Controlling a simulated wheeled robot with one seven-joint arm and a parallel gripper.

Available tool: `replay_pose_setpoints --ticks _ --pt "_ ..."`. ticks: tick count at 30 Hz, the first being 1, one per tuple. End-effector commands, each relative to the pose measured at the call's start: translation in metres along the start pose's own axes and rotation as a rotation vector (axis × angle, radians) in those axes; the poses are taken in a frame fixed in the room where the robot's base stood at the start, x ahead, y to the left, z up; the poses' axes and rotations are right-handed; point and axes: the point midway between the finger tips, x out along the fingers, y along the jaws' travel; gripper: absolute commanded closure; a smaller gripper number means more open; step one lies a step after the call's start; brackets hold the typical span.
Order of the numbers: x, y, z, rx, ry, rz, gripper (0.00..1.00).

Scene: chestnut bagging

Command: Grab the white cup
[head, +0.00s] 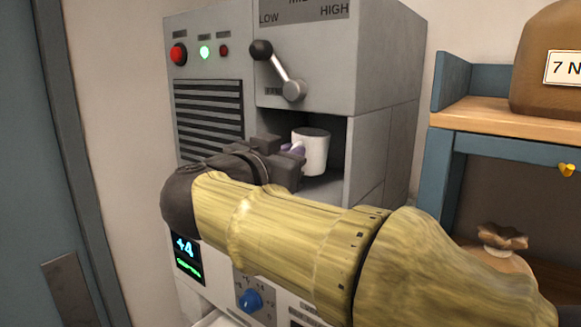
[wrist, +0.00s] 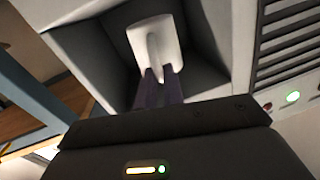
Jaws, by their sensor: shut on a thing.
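The white cup (head: 311,152) stands in the dark open recess of the grey machine (head: 382,150). My gripper (head: 293,149) reaches into the recess from the left, and its purple fingers meet the cup's near left side. In the wrist view the white cup (wrist: 155,45) lies straight ahead of the fingers. My gripper (wrist: 158,84) is shut on a narrow part of the cup there, which looks like its handle. The cup looks upright in the head view. Whether its base touches the recess floor is hard to tell.
The recess walls stand close around the cup. A lever (head: 279,70) hangs above the recess opening. A blue knob (head: 250,300) and a lit display (head: 187,258) are lower on the machine. A blue-framed wooden shelf (head: 500,122) with a brown sack (head: 545,75) stands at right.

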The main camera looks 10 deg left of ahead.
Motion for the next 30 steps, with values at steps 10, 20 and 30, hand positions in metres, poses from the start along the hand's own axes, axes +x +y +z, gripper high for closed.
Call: replay_pose_setpoints --ticks 10,20,30 --pt "-0.042 -0.001 0.002 0.001 0.0 -0.004 1.0" --pt "-0.079 0.0 0.002 0.001 0.0 -0.004 1.0" --pt "-0.118 0.0 0.002 0.001 -0.001 -0.005 1.0"
